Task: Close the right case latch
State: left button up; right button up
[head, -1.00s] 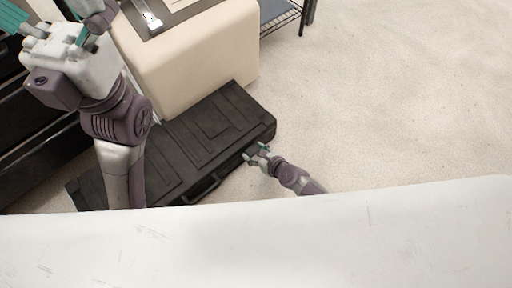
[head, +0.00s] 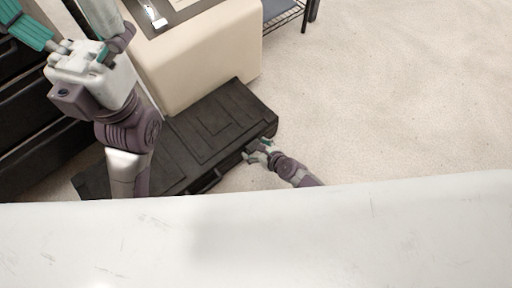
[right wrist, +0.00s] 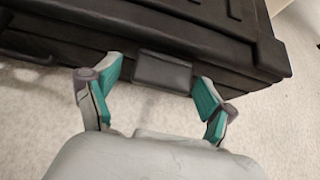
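A black case (head: 205,130) lies shut on the floor, its front side toward me. Its right latch (right wrist: 162,72) is a dark flat tab on the front side in the right wrist view; I cannot tell whether it is fastened. My right gripper (head: 258,150) is at the front right of the case. In the right wrist view my right gripper (right wrist: 158,92) is open, its teal fingertips on either side of the latch with nothing between them. My left gripper (head: 82,42) is raised at the upper left, well away from the case; its fingers are only partly clear.
A cream block-shaped cabinet (head: 205,60) stands right behind the case. Black drawers (head: 30,130) are at the left. The case handle (right wrist: 25,50) shows at the left in the wrist view. Carpet (head: 390,100) to the right is clear.

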jog(key=shift+s+a+r, duration=0.1)
jog(key=shift+s+r, duration=0.2)
jog(key=shift+r, duration=0.05)
jog(key=v, duration=1.1)
jog(key=shift+d, duration=0.35)
